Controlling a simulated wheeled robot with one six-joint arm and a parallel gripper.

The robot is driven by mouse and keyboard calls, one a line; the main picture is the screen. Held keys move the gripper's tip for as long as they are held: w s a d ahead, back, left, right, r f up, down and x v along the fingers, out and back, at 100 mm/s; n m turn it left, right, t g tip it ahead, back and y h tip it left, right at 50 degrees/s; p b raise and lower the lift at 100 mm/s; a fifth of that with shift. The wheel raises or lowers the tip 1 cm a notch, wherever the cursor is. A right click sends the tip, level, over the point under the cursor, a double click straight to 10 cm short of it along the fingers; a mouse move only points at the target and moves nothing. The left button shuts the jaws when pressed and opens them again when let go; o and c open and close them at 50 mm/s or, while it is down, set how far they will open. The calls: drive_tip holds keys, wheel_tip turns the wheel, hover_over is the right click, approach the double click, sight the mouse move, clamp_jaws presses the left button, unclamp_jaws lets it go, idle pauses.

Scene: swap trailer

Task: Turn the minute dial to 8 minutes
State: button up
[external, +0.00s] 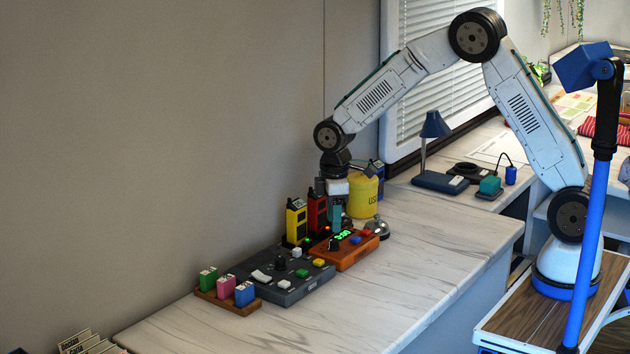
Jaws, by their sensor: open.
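An orange box (358,254) with a lit green display (344,235) sits on the counter; the digits are too small to read surely. A small black dial (334,245) is on the left of its top, with a blue and a red button to the right. My gripper (336,220) points down just above the back left of this box, close to the dial. It is open and nothing shows between its fingers. I cannot tell whether it touches the dial.
A grey panel (300,288) with a black knob and several buttons lies to the left. Yellow (296,220) and red (317,212) handheld units stand behind. A yellow canister (363,195) and silver bell (377,228) are close on the right. The front counter (420,260) is clear.

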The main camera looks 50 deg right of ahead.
sight(334, 240)
wheel_tip(334, 240, down, 5)
drive_tip(key=shift+f, duration=0.1)
idle(0.3)
drive_tip(key=c, duration=1)
